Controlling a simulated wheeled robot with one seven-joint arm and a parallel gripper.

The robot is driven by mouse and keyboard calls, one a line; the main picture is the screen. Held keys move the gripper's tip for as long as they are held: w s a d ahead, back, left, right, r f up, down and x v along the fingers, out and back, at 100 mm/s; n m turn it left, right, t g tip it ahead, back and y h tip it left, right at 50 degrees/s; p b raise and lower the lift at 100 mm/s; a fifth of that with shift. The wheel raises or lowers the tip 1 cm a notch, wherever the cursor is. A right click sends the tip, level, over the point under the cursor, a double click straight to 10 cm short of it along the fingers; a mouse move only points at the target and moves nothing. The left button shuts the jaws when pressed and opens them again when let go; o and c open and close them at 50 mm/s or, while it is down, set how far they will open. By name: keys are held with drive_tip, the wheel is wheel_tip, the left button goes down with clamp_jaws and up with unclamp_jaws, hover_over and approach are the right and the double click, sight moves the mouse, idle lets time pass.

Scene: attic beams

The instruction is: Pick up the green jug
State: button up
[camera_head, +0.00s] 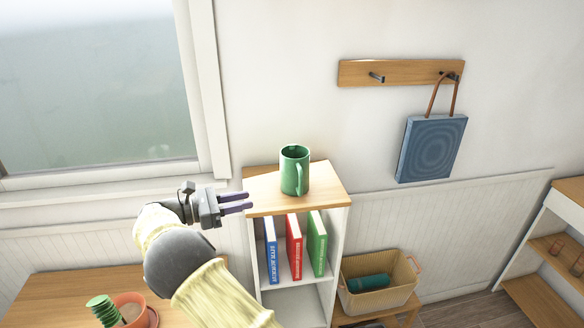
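The green jug (294,171) stands upright on the wooden top (262,190) of a small white bookshelf. Its handle faces the front, slightly right of the jug's middle. My gripper (236,202) is to the left of the jug and lower in the picture, close to the left edge of the shelf top. Its two dark purple fingers point right and are a little apart, with nothing between them. The gripper does not touch the jug. The jug is fully in view.
Blue, red and green books (293,246) stand in the shelf below. A basket (385,297) holding a teal thing is to the right. A blue bag (431,148) hangs from a wall rack (400,73). A potted cactus (104,310) stands on the table (62,290) at lower left.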

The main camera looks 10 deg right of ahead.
drive_tip(key=p, duration=0.4)
approach(300, 195)
drive_tip(key=d, duration=0.1)
drive_tip(key=w+d+r, duration=0.1)
drive_tip(key=d, duration=0.1)
drive_tip(key=d+r, duration=0.1)
drive_tip(key=shift+w+d, duration=0.2)
drive_tip(key=shift+w, duration=0.2)
drive_tip(key=shift+d+f, duration=0.1)
drive_tip(key=shift+d, duration=0.15)
drive_tip(key=shift+d+p, duration=0.3)
drive_tip(key=shift+p, duration=0.05)
drive_tip(key=d, duration=0.1)
drive_tip(key=d+p, duration=0.1)
drive_tip(key=d, duration=0.1)
drive_tip(key=d+p, duration=0.1)
drive_tip(key=shift+w+d, duration=0.15)
drive_tip(key=shift+w, duration=0.15)
drive_tip(key=shift+w+d, duration=0.1)
